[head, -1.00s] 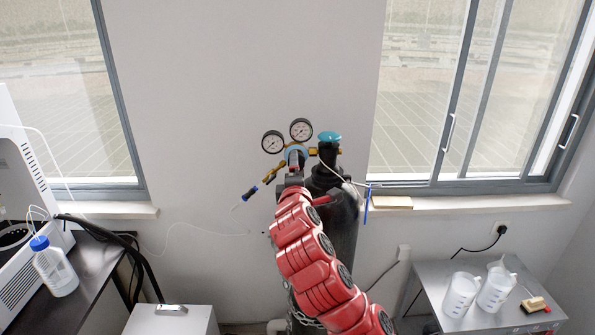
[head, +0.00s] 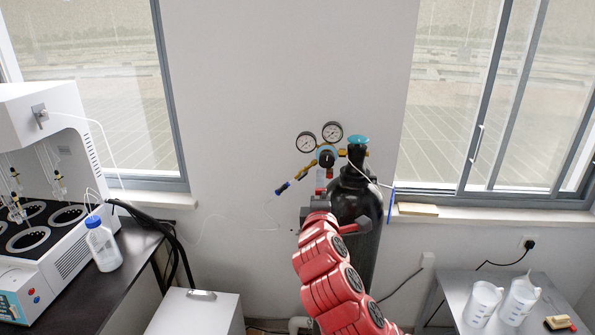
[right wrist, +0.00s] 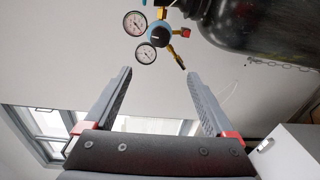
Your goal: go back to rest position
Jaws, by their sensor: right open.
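My right arm, red and ribbed, reaches up from the bottom of the head view. Its dark right gripper (head: 318,207) is just below the gauges and left of the black gas cylinder (head: 366,205). In the right wrist view the gripper (right wrist: 160,73) is open with nothing between its fingers. The regulator (head: 326,157), with two round gauges and a brass outlet, is on the cylinder; it also shows in the right wrist view (right wrist: 158,32), beyond the fingertips and apart from them. My left gripper is not in view.
A white distiller (head: 70,150) and a blue-capped bottle (head: 103,246) stand on the dark bench at left. A white cabinet (head: 195,312) is at bottom left. A metal table (head: 455,285) with two white jugs (head: 483,302) is at right. A chain (right wrist: 275,62) runs by the cylinder.

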